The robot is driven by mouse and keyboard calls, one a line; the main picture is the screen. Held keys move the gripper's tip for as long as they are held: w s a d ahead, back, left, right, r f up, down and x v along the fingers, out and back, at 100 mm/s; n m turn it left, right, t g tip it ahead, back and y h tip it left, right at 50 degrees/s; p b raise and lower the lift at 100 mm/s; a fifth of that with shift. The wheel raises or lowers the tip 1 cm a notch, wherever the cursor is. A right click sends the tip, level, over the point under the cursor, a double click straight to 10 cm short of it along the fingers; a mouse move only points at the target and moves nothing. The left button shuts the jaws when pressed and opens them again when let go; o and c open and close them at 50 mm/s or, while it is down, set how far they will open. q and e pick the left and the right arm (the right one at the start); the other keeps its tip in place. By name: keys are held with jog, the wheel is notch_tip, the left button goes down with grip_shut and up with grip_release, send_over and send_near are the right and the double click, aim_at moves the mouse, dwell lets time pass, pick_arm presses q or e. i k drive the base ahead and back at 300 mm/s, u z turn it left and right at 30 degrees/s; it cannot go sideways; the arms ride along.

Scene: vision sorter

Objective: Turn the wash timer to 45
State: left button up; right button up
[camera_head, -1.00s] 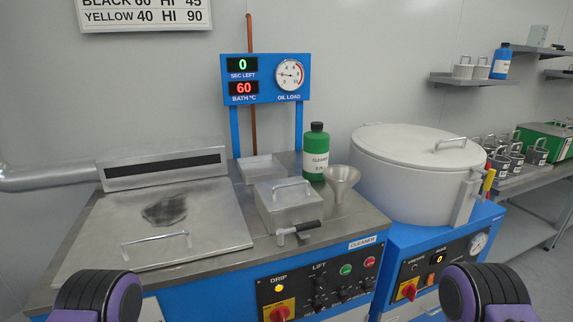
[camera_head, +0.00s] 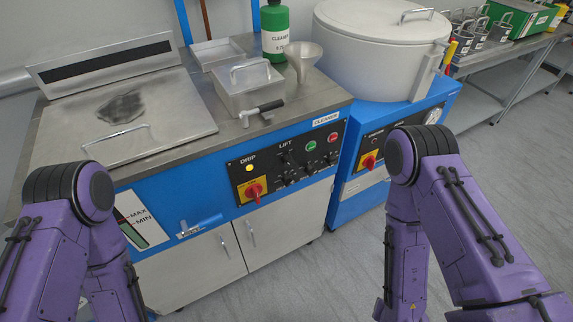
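The blue washer's black control panel (camera_head: 290,160) shows in the head view, with a lit yellow DRIP lamp (camera_head: 249,168), a LIFT label, a green button (camera_head: 311,146) and a red button (camera_head: 333,138). A red rotary switch on a yellow plate (camera_head: 254,190) sits at its lower left. Several small dark knobs (camera_head: 291,174) run along its lower part. Their markings are too small to read, so I cannot tell which is the wash timer or where it points. My two purple arms are in view, but both grippers are outside the picture.
A lidded steel bath (camera_head: 125,135), a small lidded box (camera_head: 247,93) with a black-handled lever, a funnel (camera_head: 302,58) and a green cleaner bottle (camera_head: 275,30) are on the worktop. A round white vessel (camera_head: 375,60) stands right. Grey floor (camera_head: 340,255) is clear in front.

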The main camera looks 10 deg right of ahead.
aim_at(331, 160)
jog(key=u, duration=1.5)
jog(key=k, duration=1.1)
jog(key=z, duration=2)
jog(key=i, duration=0.45)
jog(key=u, duration=0.05)
